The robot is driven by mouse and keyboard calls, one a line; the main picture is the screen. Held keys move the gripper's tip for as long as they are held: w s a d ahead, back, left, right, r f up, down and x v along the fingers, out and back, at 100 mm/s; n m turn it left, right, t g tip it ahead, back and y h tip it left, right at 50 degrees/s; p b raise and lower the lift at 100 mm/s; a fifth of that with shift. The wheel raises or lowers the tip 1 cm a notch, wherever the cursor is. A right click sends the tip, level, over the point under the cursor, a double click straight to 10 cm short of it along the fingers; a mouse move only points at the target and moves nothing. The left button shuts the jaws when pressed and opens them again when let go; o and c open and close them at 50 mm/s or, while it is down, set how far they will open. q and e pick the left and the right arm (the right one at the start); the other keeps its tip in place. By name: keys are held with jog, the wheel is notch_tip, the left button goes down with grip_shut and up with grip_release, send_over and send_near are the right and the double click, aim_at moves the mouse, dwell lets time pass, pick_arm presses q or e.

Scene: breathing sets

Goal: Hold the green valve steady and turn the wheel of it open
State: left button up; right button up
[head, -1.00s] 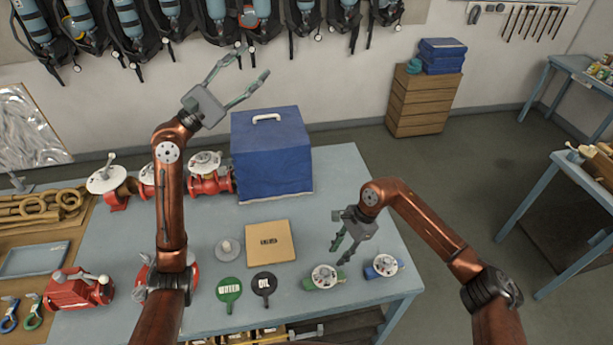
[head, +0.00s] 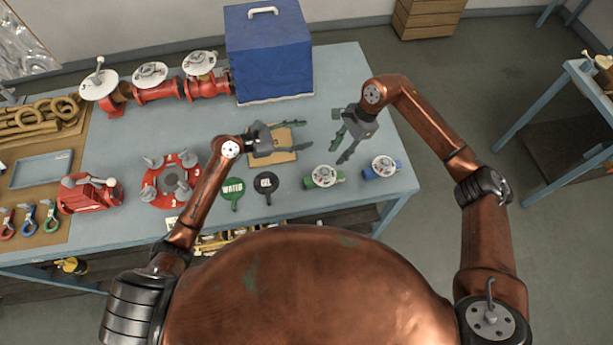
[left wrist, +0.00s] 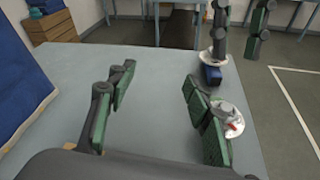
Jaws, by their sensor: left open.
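The green valve (head: 323,177), a small green body with a pale round wheel on top, stands on the table near its front edge. Its wheel (left wrist: 233,122) also shows in the left wrist view, partly behind a finger. My left gripper (head: 303,136) is open and empty, above the wooden board, behind and left of the green valve. My right gripper (head: 341,149) is open and empty, above and just behind the green valve, fingers pointing down. Its separated fingers also show in the left wrist view (left wrist: 238,40). Neither gripper touches the valve.
A blue valve (head: 381,167) stands right of the green one. Round WATER (head: 233,189) and OIL (head: 266,183) tags lie to the left. A blue covered box (head: 270,55) and red valves (head: 157,85) stand behind. The table (head: 345,75) is clear at the back right.

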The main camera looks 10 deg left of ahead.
aim_at(316, 179)
pick_arm(q)
jog(key=s+d+f+g, duration=0.1)
jog(key=s+f, duration=0.2)
jog(key=f, duration=0.1)
jog(key=s+d+f, duration=0.1)
jog(key=s+f, duration=0.3)
jog(key=s+d+f+n+g, duration=0.1)
jog(key=s+f, duration=0.2)
jog(key=f, duration=0.1)
jog(key=shift+s+g, duration=0.15)
jog(key=shift+g, duration=0.15)
jog(key=shift+y, duration=0.3)
jog(key=shift+x, duration=3.9)
grip_shut()
